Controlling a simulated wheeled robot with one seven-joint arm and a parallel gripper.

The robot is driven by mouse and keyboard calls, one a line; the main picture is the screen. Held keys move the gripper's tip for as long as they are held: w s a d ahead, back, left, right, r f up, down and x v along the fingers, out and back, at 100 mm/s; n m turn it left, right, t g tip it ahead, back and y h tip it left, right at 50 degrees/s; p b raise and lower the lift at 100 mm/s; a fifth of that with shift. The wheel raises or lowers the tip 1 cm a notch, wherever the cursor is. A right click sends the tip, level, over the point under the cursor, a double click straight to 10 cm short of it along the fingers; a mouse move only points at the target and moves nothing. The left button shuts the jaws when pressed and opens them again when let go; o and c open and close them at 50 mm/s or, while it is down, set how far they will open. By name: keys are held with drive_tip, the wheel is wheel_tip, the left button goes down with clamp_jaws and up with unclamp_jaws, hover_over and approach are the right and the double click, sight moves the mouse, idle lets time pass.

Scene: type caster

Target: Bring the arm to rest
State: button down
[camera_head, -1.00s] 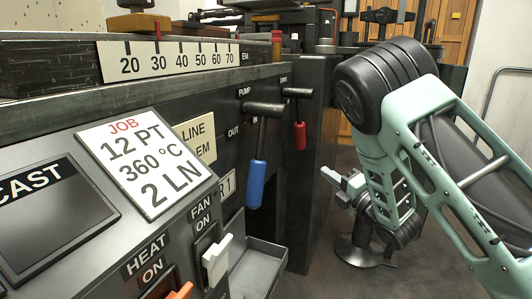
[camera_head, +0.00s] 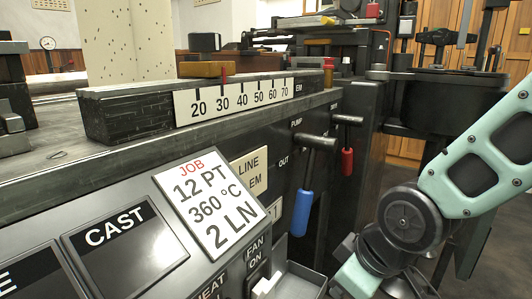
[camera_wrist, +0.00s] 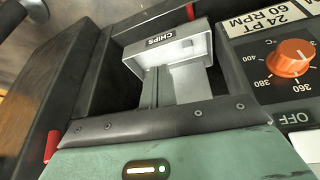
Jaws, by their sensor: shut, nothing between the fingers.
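My gripper (camera_wrist: 178,72) shows in the wrist view with its two grey fingers together and nothing between them. Behind the fingers is a pale tray marked CHIPS (camera_wrist: 170,46); I cannot tell how far the tips are from it. In the head view my arm (camera_head: 475,165) comes in from the right, bent at a dark round joint. Its lower part drops toward the bottom edge, beside the machine front, and the gripper is not clearly shown there.
The machine's front carries a blue-handled lever (camera_head: 302,212), a red-handled lever (camera_head: 347,161), a job card (camera_head: 210,205) and a CAST panel (camera_head: 125,250). An orange knob (camera_wrist: 289,58) is right of the fingers in the wrist view. Dark floor lies right of the machine.

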drive_tip(key=s+d+r+m+g+h+p, duration=0.1)
drive_tip(key=s+r+g, duration=0.1)
drive_tip(key=s, duration=0.5)
drive_tip(key=s+d+r+m+g+h, duration=0.1)
drive_tip(key=s+r+g, duration=0.1)
drive_tip(key=s, duration=0.4)
wheel_tip(320, 180, up, 37)
drive_tip(key=p, duration=3.7)
drive_tip(key=shift+a+p, duration=0.2)
drive_tip(key=shift+p, duration=0.2)
drive_tip(key=shift+w, duration=0.1)
